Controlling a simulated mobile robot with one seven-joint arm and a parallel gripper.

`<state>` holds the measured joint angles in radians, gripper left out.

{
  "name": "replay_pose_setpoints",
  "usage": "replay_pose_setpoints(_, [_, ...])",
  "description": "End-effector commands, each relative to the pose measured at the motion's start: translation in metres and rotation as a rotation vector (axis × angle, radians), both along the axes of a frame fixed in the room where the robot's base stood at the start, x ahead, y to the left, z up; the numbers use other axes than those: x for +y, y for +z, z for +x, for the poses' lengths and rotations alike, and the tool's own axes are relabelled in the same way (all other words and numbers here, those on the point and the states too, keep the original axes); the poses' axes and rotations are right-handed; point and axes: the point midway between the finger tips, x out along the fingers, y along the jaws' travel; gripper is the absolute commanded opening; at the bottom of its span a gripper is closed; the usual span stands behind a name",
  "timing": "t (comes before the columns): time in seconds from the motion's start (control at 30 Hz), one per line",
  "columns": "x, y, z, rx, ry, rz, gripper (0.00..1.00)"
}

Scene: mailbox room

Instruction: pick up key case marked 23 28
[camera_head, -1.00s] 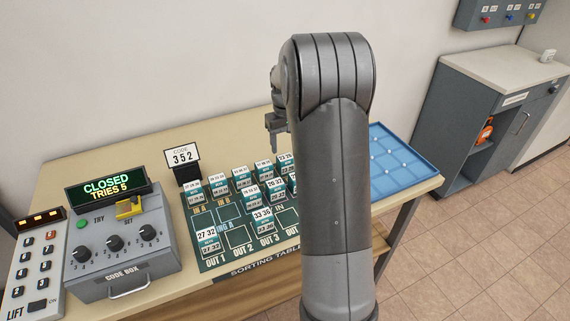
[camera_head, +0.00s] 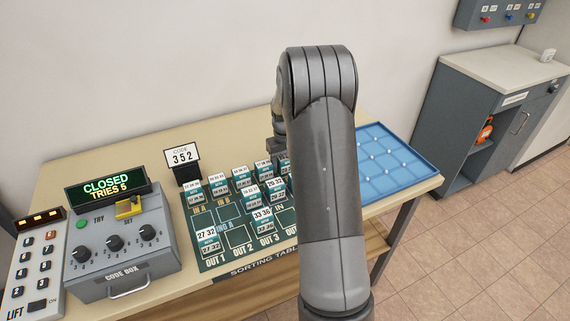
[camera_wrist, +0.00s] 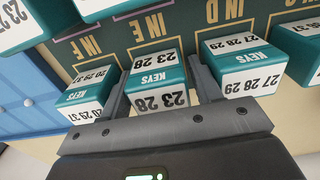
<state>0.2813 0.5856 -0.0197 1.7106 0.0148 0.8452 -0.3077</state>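The key case marked 23 28 (camera_wrist: 160,100) is a teal and white block standing on the sorting mat, in the middle of the wrist view. My gripper (camera_wrist: 160,70) is open, with one finger on each side of this case. Narrow gaps seem to show between the fingers and its sides; contact is not clear. In the head view my gripper (camera_head: 278,145) is down at the back row of cases, and my arm hides most of it and that end of the row.
More cases stand on the sorting mat (camera_head: 213,262). A blue tray (camera_head: 425,172) lies at the right, and a code box (camera_head: 120,265) stands at the left.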

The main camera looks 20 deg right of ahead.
Motion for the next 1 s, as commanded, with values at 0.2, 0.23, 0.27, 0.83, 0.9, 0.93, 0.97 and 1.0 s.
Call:
replay_pose_setpoints(0.2, [0.000,0.000,0.000,0.000,0.000,0.000,0.41])
replay_pose_setpoints(0.23, [0.000,0.000,0.000,0.000,0.000,0.000,0.39])
replay_pose_setpoints(0.27, [0.000,0.000,0.000,0.000,0.000,0.000,0.36])
replay_pose_setpoints(0.83, [0.000,0.022,0.001,-0.004,0.000,-0.001,0.23])
replay_pose_setpoints(0.9, [0.000,0.036,0.001,-0.005,0.000,-0.002,0.23])
replay_pose_setpoints(0.93, [0.000,0.043,0.001,-0.004,0.000,-0.001,0.23])
replay_pose_setpoints(0.97, [0.000,0.049,0.001,-0.004,0.000,-0.001,0.23])
replay_pose_setpoints(1.0, [0.000,0.058,0.001,-0.004,0.000,-0.002,0.23])
